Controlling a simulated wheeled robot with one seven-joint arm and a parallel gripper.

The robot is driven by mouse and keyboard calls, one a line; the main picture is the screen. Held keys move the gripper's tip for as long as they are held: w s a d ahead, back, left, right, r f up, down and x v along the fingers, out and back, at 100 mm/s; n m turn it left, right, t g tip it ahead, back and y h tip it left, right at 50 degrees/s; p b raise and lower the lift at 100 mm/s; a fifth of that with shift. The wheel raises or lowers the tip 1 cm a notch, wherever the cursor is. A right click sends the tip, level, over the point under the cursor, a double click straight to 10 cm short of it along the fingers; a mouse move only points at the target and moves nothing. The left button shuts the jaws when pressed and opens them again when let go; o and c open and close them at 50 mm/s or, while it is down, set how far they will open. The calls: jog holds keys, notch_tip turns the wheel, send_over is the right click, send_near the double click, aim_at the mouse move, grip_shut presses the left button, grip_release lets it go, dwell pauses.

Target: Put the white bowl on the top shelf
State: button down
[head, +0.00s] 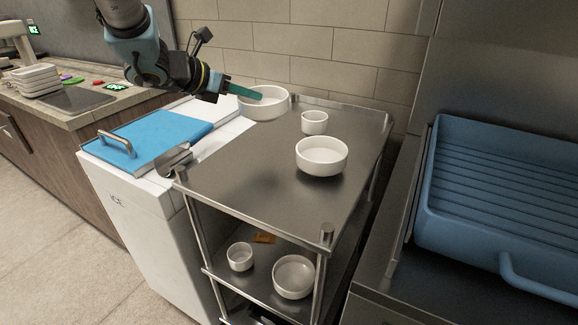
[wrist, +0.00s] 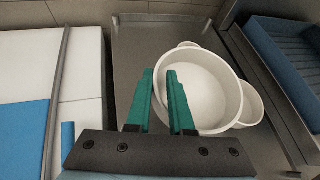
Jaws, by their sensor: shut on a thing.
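A white bowl (head: 263,106) is held by its rim at the far left corner of the steel shelf unit's top (head: 240,165). My gripper (head: 257,96) is shut on its left wall. In the wrist view the green fingers of my gripper (wrist: 160,72) pinch the left rim of the bowl (wrist: 208,88), one inside and one outside. The bowl looks upright and empty. I cannot tell whether its base touches the top. A small white bowl (head: 314,117) and a medium white bowl (head: 321,163) stand on the top shelf to the right and nearer.
Two white bowls (head: 240,257) (head: 293,277) stand on the lower shelf, near an orange item (head: 264,238). A white ice chest (head: 135,195) with a blue lid (head: 150,140) adjoins on the left. A blue basin (head: 500,180) is right. The top's left and front areas are clear.

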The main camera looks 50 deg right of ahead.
aim_at(249, 145)
jog(key=shift+w+a+f+b, duration=0.15)
jog(key=shift+f+b, duration=0.45)
jog(key=shift+b, duration=0.95)
notch_tip(249, 145, up, 2)
jog(key=b, duration=0.2)
jog(key=shift+a+n+t+b, duration=0.15)
jog(key=shift+n+t+b, duration=0.15)
jog(key=shift+b, duration=0.05)
notch_tip(249, 145, down, 10)
jog(key=shift+r+b, duration=0.15)
jog(key=shift+b, duration=0.95)
jog(key=c, duration=0.8)
grip_release()
